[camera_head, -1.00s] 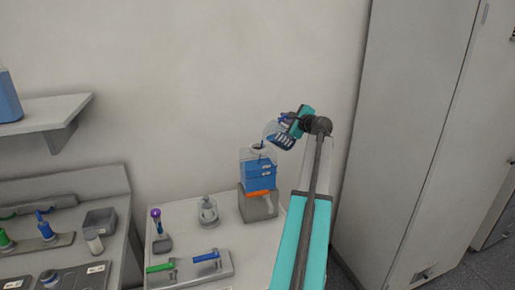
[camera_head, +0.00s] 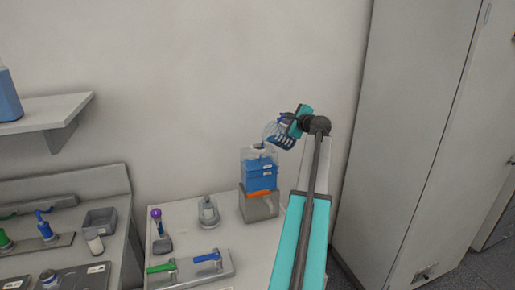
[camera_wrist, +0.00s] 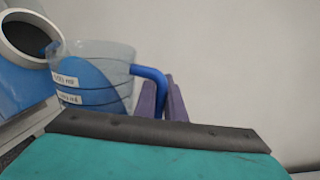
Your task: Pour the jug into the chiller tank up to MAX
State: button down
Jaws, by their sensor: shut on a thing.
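The clear jug (camera_head: 278,134) is tilted with its mouth toward the left, over the chiller tank (camera_head: 261,171). My gripper (camera_head: 290,119) is shut on the jug's blue handle, which shows between purple finger pads in the wrist view (camera_wrist: 166,98). In the wrist view the jug (camera_wrist: 103,60) holds blue liquid and has white volume labels. Its lip is at the tank's round filler opening (camera_wrist: 22,38). The tank is clear, with blue liquid in its lower part and small labels on its front. I cannot read which label is MAX.
The tank stands on a grey chiller base (camera_head: 258,206) with an orange strip. On the bench are a small glass vessel (camera_head: 208,211), a purple-topped item (camera_head: 157,228) and a rack with green and blue handles (camera_head: 190,268). A tall cabinet (camera_head: 400,130) stands at the right.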

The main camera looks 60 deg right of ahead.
jog(key=shift+s+r, duration=0.45)
jog(key=shift+s, duration=0.4)
jog(key=shift+w+f, duration=0.1)
jog(key=shift+w, duration=0.2)
jog(key=shift+w+f, duration=0.15)
jog(key=shift+w, duration=0.35)
jog(key=shift+s, duration=0.15)
jog(key=shift+s+r, duration=0.3)
jog(key=shift+s, duration=0.25)
jog(key=shift+w+f, duration=0.25)
jog(key=shift+w, duration=0.4)
jog(key=shift+f, duration=0.15)
jog(key=s+d+m, duration=0.1)
jog(key=d+m+p, duration=0.1)
jog(key=shift+s+f+m+t+y, duration=0.15)
jog(key=shift+s+m+t+y, duration=0.15)
jog(key=shift+s, duration=0.1)
jog(key=shift+d+f, duration=0.1)
jog(key=shift+f, duration=0.05)
jog(key=shift+s, duration=0.15)
